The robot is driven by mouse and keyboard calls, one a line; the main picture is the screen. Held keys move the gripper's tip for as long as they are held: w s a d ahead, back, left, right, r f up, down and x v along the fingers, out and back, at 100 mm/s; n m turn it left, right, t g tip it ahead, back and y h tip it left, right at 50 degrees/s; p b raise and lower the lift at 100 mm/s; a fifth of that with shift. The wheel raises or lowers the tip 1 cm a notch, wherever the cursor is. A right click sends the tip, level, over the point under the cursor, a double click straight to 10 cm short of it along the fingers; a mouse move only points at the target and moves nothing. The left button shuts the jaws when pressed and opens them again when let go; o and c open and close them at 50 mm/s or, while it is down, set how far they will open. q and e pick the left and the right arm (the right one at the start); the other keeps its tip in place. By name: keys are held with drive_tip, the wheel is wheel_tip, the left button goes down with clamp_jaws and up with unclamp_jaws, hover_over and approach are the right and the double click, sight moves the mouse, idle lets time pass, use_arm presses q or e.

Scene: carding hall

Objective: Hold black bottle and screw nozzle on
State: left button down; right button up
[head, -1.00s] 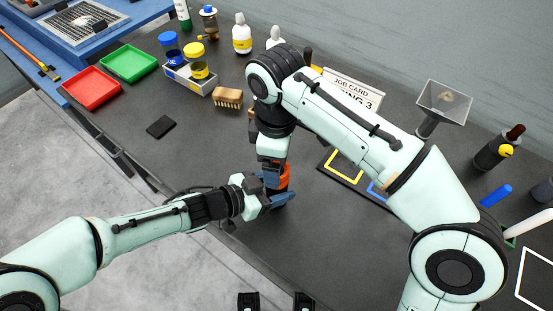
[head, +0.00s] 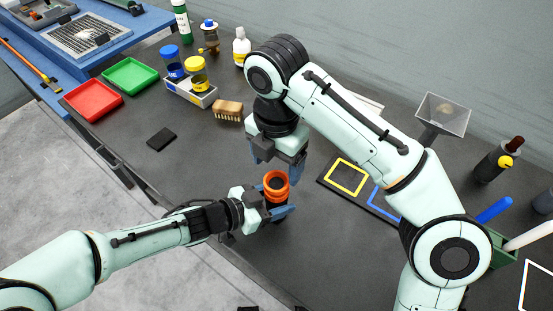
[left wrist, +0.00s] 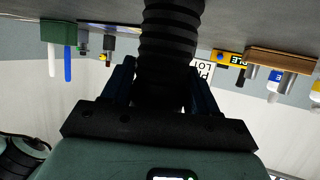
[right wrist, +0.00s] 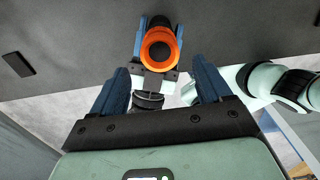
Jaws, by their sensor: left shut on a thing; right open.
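The black bottle (head: 279,213) stands upright near the table's front edge; its dark ribbed side fills the middle of the left wrist view (left wrist: 170,48). My left gripper (head: 281,211) is shut around it from the left. An orange ring-shaped piece with a dark centre (head: 276,181), apparently the nozzle, sits on the bottle's top. It also shows in the right wrist view (right wrist: 157,48). How tightly it is seated cannot be told. My right gripper (head: 276,163) is open and empty, just behind and above the orange piece, apart from it.
Red (head: 93,100) and green (head: 130,76) trays lie at the left. A wooden brush (head: 228,110) and a holder of jars (head: 190,90) stand behind. A mat with yellow and blue outlines (head: 327,182) lies right of the bottle. A funnel stand (head: 442,115) is farther right.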

sight(277, 181)
drive_tip(key=shift+f, duration=4)
drive_tip(key=c, duration=1.1)
drive_tip(key=shift+o, duration=0.2)
drive_tip(key=m, duration=1.1)
drive_tip(key=o, duration=1.2)
drive_tip(key=shift+c, duration=0.2)
